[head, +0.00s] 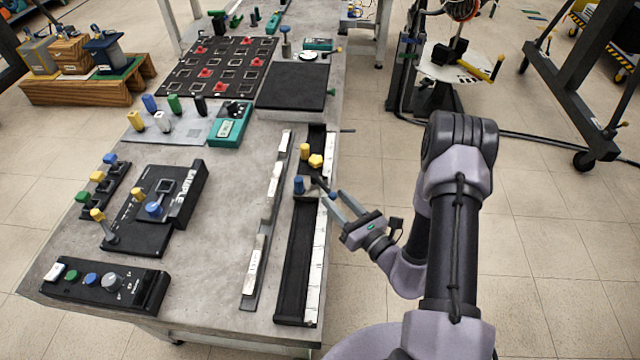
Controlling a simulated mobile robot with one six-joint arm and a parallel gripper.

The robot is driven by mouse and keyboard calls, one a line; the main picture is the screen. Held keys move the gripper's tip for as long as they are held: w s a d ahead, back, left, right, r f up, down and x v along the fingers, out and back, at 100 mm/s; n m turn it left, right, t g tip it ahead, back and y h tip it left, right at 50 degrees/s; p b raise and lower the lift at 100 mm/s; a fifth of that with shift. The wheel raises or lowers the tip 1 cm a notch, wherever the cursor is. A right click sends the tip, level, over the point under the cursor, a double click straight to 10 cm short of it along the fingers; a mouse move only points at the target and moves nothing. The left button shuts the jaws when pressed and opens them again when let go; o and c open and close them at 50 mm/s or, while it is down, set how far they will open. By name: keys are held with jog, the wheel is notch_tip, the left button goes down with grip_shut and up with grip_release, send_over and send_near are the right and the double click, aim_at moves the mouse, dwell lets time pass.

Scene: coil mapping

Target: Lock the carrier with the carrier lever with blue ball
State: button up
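A carrier (311,179) sits on the dark rail (297,250) along the right edge of the table. A small lever with a blue end (299,184) stands on the carrier's near side. A yellow ball knob (316,160) and an upright yellow knob (305,151) are just behind it. My gripper (331,198) is at the table's right edge, just right of the blue-ended lever, with its fingers pointing toward the carrier. The two fingers are apart with a gap between them, and I see nothing held. Whether a fingertip touches the carrier is too small to tell.
A white scale strip (320,258) runs beside the rail, and another strip (260,250) lies left of it. A black SAMPLE fixture (187,190) with another blue knob (153,208) stands further left. A black button box (105,287) is at the front left.

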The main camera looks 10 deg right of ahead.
aim_at(317, 179)
jog(key=x, duration=0.7)
jog(key=shift+w+a+b, duration=0.2)
jog(key=shift+w+b, duration=0.15)
grip_shut()
dwell(1.0)
